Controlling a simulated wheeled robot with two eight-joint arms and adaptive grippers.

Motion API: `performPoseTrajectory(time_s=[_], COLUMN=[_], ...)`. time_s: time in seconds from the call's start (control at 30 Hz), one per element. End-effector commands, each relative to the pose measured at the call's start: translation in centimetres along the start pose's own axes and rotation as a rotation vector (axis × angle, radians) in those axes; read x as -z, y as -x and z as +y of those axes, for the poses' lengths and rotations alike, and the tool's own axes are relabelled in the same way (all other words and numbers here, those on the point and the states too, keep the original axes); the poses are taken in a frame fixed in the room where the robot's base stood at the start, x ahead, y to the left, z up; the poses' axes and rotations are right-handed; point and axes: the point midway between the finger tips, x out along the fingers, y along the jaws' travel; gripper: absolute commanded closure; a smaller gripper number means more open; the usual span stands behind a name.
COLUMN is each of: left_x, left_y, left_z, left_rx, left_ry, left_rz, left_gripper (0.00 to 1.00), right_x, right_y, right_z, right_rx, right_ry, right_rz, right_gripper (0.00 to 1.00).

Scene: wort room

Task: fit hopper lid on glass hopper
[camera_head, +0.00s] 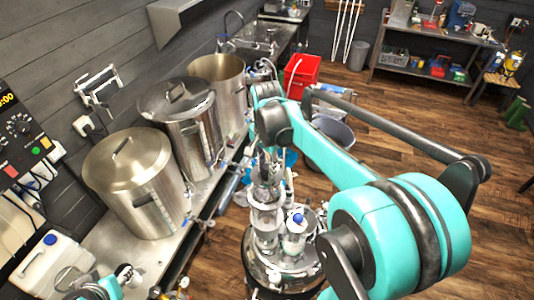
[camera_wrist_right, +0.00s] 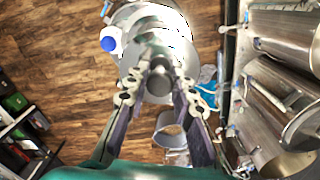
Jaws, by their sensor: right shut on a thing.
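My right gripper (camera_head: 268,175) hangs over the round metal stand (camera_head: 268,268) in the head view. In the right wrist view the right gripper (camera_wrist_right: 159,82) is shut on the dark knob of the hopper lid (camera_wrist_right: 158,62). The pale round lid is partly covered by the fingers. The glass hopper (camera_head: 266,217) appears as a clear cylinder below the gripper in the head view. Glare and overlap hide whether lid and hopper touch. Part of my left gripper (camera_head: 128,276) shows low at the left; its jaw state is unclear.
A blue-capped vessel (camera_head: 297,228) stands close beside the hopper. Large steel pots (camera_head: 140,190) line the bench at left, with a white canister (camera_head: 50,265) in front. A grey bucket (camera_head: 336,135) and red bin (camera_head: 301,72) stand behind. Open wooden floor lies right.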

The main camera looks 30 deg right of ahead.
Motion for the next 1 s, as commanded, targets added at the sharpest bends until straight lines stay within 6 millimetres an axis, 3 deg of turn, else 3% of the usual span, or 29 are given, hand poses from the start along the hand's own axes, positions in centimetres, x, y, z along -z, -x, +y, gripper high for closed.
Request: performPoseTrajectory(time_s=[0.6,1.0], left_x=[-2.2,-2.3], left_y=[-3.0,-3.2], left_z=[0.0,0.0], left_rx=[0.000,0.000], left_ry=[0.000,0.000], left_rz=[0.000,0.000], left_gripper=[0.58,0.58], right_x=[0.0,0.0], right_y=[-5.2,-5.7], right_z=[0.0,0.0], right_rx=[0.000,0.000], right_ry=[0.001,0.001], right_rz=[0.000,0.000], right_gripper=[1.00,1.00])
